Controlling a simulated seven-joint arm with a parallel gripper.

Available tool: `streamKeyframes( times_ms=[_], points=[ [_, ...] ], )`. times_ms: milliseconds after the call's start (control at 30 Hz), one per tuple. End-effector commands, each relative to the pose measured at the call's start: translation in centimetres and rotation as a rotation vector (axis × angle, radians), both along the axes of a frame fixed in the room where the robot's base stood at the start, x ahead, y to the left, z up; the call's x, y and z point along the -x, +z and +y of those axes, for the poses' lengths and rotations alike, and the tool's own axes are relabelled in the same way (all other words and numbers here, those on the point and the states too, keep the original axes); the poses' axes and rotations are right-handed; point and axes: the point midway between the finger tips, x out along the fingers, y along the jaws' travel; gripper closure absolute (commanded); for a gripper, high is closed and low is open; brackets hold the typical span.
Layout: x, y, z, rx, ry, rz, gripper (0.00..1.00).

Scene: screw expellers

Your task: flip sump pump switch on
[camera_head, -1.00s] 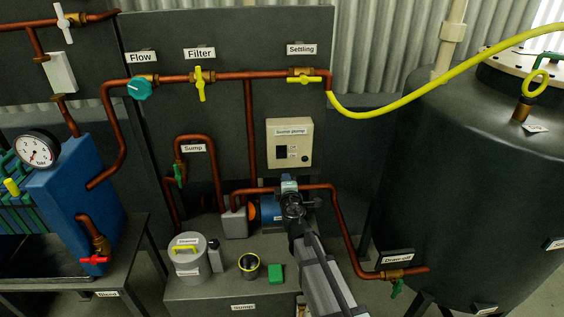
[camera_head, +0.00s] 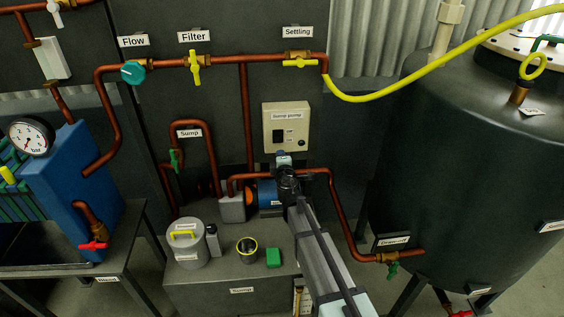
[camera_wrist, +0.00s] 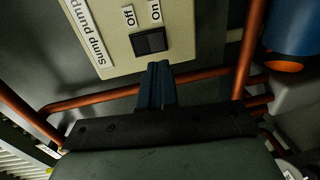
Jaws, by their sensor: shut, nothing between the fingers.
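The sump pump box (camera_head: 296,121) is a cream panel on the dark back wall, labelled "Sump pump". Its black rocker switch (camera_head: 278,136) is at the box's left; in the wrist view the switch (camera_wrist: 150,41) sits below "Off" and "On" labels, which are turned sideways. I cannot tell which way the rocker is tipped. My gripper (camera_head: 282,156) is just below the box in the head view. In the wrist view its fingers (camera_wrist: 157,68) are shut and empty, their tips close to the switch's lower edge; contact is unclear.
Copper pipe (camera_head: 335,200) runs below and beside the box, close to my gripper. A blue pump (camera_head: 268,193) sits under it. The sump top holds a lidded grey canister (camera_head: 186,250), a cup (camera_head: 246,252) and a green block (camera_head: 273,258). A dark tank (camera_head: 460,180) stands right.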

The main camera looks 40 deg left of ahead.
Motion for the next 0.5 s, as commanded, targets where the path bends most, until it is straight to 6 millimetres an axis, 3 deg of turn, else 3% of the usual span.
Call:
streamKeyframes(
  times_ms=[300,500],
  points=[
    [-4.2,-0.7,4.3,0.000,0.000,0.000,1.00],
    [-5.6,-1.0,5.7,0.001,0.001,-0.001,1.00]
  ],
)
